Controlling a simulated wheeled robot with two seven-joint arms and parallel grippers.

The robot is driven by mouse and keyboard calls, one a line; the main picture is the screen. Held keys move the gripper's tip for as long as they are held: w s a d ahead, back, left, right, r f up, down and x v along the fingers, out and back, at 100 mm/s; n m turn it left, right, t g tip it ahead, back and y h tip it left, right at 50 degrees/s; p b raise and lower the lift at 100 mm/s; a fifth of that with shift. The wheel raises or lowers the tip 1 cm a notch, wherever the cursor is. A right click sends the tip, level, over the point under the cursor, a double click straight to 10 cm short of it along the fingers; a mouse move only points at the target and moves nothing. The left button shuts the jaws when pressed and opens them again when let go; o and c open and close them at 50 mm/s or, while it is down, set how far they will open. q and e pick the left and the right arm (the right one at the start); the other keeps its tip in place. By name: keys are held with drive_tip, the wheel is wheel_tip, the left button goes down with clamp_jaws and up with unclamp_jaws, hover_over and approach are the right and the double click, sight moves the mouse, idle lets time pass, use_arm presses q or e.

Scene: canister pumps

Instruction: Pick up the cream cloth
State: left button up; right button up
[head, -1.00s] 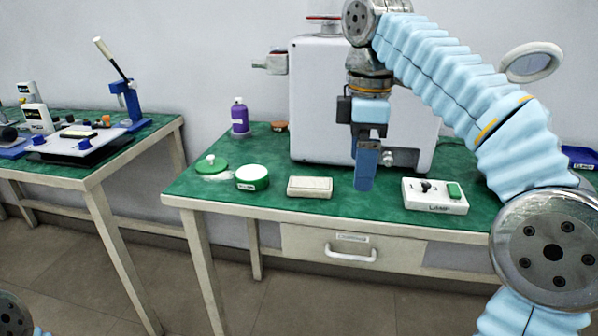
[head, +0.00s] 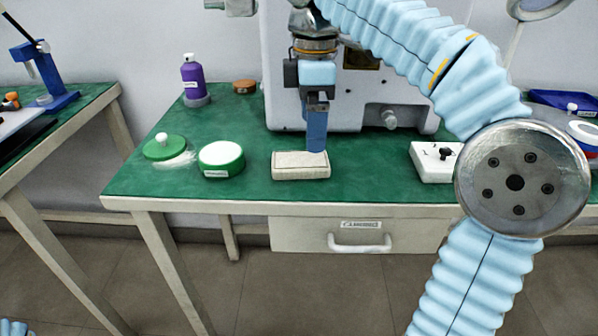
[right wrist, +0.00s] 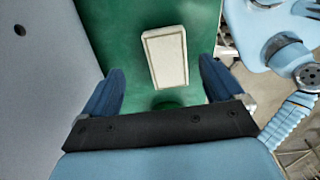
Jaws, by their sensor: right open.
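The cream cloth (head: 300,166) is a flat, folded rectangular pad lying on the green table top near its front edge. It also shows in the right wrist view (right wrist: 166,56), between the two blue fingers. My right gripper (head: 317,138) points down just above and behind the cloth's right part, and it overlaps the cloth's back edge in the head view. In the right wrist view the gripper (right wrist: 160,70) has its fingers wide apart with nothing between them touching the cloth. My left gripper is not in view.
A green-rimmed round tin (head: 221,160) stands left of the cloth, with a green lid (head: 165,147) beyond it. A white switch box (head: 432,163) sits to the right. A large white machine (head: 365,95) stands close behind. A purple bottle (head: 193,78) is at the back left.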

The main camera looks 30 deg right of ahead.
sight(308, 159)
drive_tip(key=f, duration=0.1)
drive_tip(key=f+b, duration=0.1)
drive_tip(key=f, duration=0.1)
drive_tip(key=a+f, duration=0.1)
drive_tip(key=f, duration=0.1)
drive_tip(key=shift+s+f+b, duration=0.1)
drive_tip(key=shift+s+b, duration=0.15)
drive_tip(key=shift+b, duration=0.1)
drive_tip(key=shift+f, duration=0.45)
drive_tip(key=shift+c, duration=0.2)
drive_tip(key=c, duration=1.1)
drive_tip(key=shift+r, duration=0.1)
drive_tip(key=shift+r, duration=0.1)
